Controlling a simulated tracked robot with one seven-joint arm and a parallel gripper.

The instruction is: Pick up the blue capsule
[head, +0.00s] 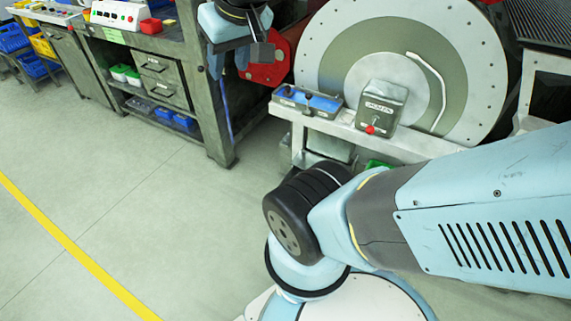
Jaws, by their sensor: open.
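My gripper (254,52) shows at the top centre, in front of the workbench's right end and left of the big drum. It is open, with its dark fingers pointing down, and no object shows between them. I cannot pick out a blue capsule for certain in the head view. A blue-topped panel or tray (308,101) with small dark upright parts sits on the pale ledge, below and right of my gripper. Whether the capsule is there, I cannot tell.
The large round drum (470,70) stands behind the pale ledge (345,130). A grey control box (382,103) with a red button stands on the ledge. The workbench (190,45) with drawers is at left. A yellow line (75,245) crosses the clear floor.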

